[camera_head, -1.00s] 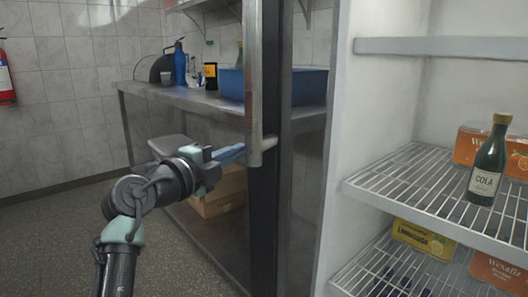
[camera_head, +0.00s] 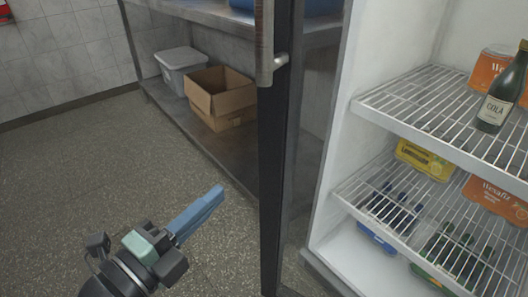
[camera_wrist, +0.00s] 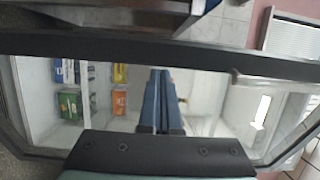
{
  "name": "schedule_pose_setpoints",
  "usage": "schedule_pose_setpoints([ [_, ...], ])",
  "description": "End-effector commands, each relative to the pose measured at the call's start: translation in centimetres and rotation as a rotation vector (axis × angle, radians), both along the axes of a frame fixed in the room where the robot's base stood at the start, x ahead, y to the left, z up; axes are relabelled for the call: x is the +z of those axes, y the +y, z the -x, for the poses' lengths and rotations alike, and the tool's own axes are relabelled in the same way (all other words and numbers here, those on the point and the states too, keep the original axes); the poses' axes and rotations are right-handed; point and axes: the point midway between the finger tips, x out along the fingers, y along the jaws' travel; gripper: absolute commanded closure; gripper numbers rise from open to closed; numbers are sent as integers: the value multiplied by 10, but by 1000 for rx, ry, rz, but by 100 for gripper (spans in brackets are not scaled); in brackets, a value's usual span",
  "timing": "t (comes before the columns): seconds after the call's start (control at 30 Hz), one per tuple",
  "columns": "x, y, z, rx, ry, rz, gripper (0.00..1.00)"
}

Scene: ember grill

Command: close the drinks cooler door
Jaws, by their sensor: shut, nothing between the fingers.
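The drinks cooler door (camera_head: 273,150) stands open, seen almost edge-on as a dark upright frame in the head view. Its grey bar handle (camera_head: 265,42) is on the left side, cut off by the top edge. The cooler's white interior (camera_head: 335,235) is exposed at right. My gripper (camera_head: 216,193) is at lower left, its blue fingers shut and empty, pointing toward the door with a visible gap in the picture. In the wrist view the shut fingers (camera_wrist: 160,75) point at the dark door frame (camera_wrist: 150,45) and glass; contact cannot be told.
The floor (camera_head: 90,170) at left is clear.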

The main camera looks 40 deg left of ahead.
Motion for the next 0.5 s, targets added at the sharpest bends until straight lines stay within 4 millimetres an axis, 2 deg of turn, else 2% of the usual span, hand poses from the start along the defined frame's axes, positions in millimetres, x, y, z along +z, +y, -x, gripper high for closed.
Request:
schedule_pose_setpoints([
  [0.1,0,-12,13,7,5,-6,100],
  [0.23,0,-15,11,6,6,-9,100],
  [0.37,0,-15,-5,4,5,-9,100],
  [0.5,0,-14,-34,2,5,-10,100],
])
